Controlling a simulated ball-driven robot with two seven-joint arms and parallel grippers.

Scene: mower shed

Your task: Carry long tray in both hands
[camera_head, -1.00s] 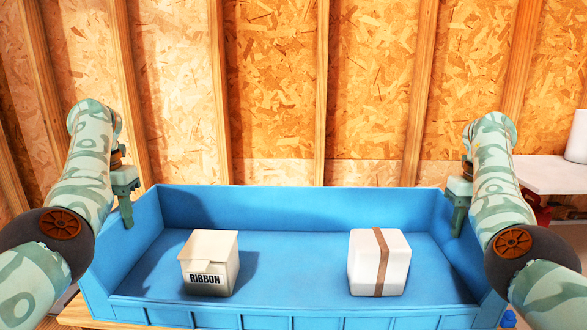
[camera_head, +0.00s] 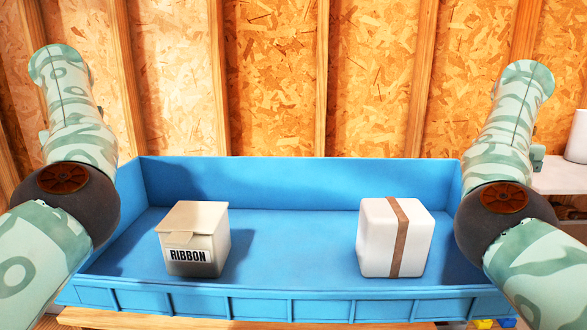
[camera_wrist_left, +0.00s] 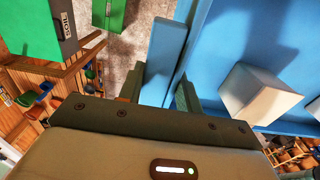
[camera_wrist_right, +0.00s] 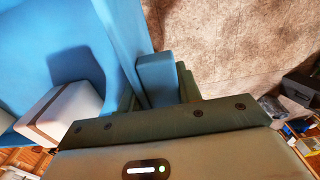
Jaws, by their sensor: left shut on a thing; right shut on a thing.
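The long blue tray (camera_head: 300,178) spans the front of the head view and looks about level. A cream box marked RIBBON (camera_head: 194,240) stands in its left part. A white box with a brown band (camera_head: 378,238) stands in its right part. My left gripper (camera_wrist_left: 160,88) is shut on the tray's left end, with blue material between its fingers in the left wrist view. My right gripper (camera_wrist_right: 157,84) is shut on the right end in the right wrist view. In the head view my arms hide both grips.
A wooden surface edge (camera_head: 90,318) shows below the tray's front. A white shelf or table top (camera_head: 566,177) with a white roll-like object (camera_head: 577,138) stands at the right. A stud-and-board wall (camera_head: 275,80) is behind. A green case (camera_wrist_left: 30,30) shows in the left wrist view.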

